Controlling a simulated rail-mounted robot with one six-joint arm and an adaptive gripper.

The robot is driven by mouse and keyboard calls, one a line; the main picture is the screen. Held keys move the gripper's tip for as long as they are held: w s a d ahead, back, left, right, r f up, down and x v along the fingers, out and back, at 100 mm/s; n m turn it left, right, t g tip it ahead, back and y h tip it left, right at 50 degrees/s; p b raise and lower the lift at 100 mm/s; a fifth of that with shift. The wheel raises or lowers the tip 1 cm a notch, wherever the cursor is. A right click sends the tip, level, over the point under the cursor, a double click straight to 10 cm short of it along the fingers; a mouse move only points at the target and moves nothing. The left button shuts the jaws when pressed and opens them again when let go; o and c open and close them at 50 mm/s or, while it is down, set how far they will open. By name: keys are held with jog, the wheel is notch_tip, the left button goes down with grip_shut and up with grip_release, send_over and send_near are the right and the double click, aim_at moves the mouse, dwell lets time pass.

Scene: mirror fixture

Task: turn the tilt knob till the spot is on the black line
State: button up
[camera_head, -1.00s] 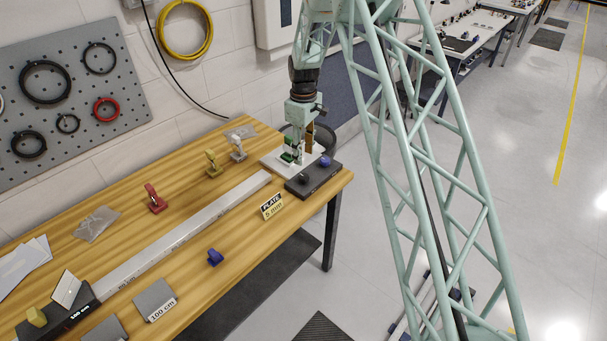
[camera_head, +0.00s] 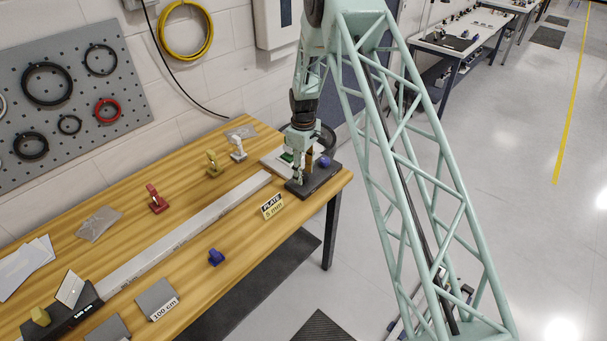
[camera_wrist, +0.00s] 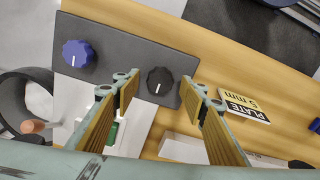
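A dark base (camera_head: 321,178) at the bench's far right end carries a blue knob (camera_wrist: 77,53) and a black knob (camera_wrist: 160,80), each with a white pointer mark. I cannot read which knob is the tilt knob. My gripper (camera_wrist: 160,90) is open. In the wrist view the black knob lies between its fingertips with a gap on each side; contact is not visible. In the head view my gripper (camera_head: 297,181) hides the black knob, while the blue knob (camera_head: 324,161) shows just behind it. I cannot make out the spot or the black line.
A white plate (camera_wrist: 138,118) with a green part (camera_wrist: 113,131) adjoins the base. A "PLATE 5 mm" sign (camera_wrist: 244,106) stands beside it. A long pale rail (camera_head: 190,226) runs along the bench.

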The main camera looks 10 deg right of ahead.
jog(key=shift+f, duration=0.35)
jog(key=c, duration=0.9)
jog(key=shift+o, duration=0.2)
